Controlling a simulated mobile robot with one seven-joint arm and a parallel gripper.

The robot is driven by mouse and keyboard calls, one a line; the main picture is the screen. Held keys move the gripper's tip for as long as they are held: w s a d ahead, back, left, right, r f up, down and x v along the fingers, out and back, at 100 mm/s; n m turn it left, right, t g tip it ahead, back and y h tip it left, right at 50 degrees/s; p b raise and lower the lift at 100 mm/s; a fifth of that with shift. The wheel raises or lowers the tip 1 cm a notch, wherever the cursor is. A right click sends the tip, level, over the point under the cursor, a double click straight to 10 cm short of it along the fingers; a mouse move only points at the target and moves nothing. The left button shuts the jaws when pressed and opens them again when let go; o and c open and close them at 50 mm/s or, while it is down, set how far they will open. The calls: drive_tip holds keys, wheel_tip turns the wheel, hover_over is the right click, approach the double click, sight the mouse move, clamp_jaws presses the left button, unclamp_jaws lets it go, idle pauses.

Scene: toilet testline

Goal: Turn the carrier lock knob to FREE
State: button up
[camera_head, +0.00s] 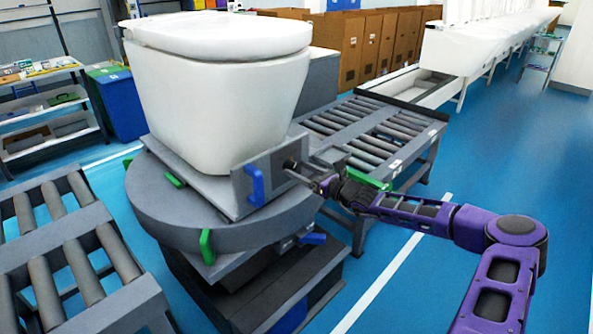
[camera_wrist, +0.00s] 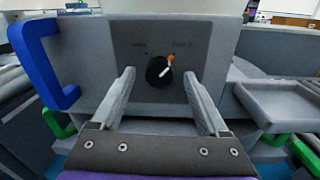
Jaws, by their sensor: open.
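The carrier lock knob (camera_wrist: 159,71) is a round black dial with a white pointer line tilted to the upper right, close to an orange mark. It sits on a dark square panel (camera_wrist: 135,36) with two small labels, too blurred to read for certain. The panel is on the grey front plate (camera_head: 243,182) of the carrier under the white toilet. My gripper (camera_wrist: 157,76) is open, its two fingers on either side of the knob in the wrist view. I cannot tell whether they touch it. In the head view my gripper (camera_head: 305,177) is close to the plate's right part.
A blue handle (camera_wrist: 46,66) stands out left of the panel; it also shows in the head view (camera_head: 254,185). Green handles (camera_head: 206,246) are on the round turntable (camera_head: 150,205). Roller conveyors (camera_head: 375,130) stand behind and at left. Blue floor is open at right.

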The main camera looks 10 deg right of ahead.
drive_tip(key=shift+w+a, duration=0.45)
drive_tip(key=shift+w, duration=0.15)
clamp_jaws()
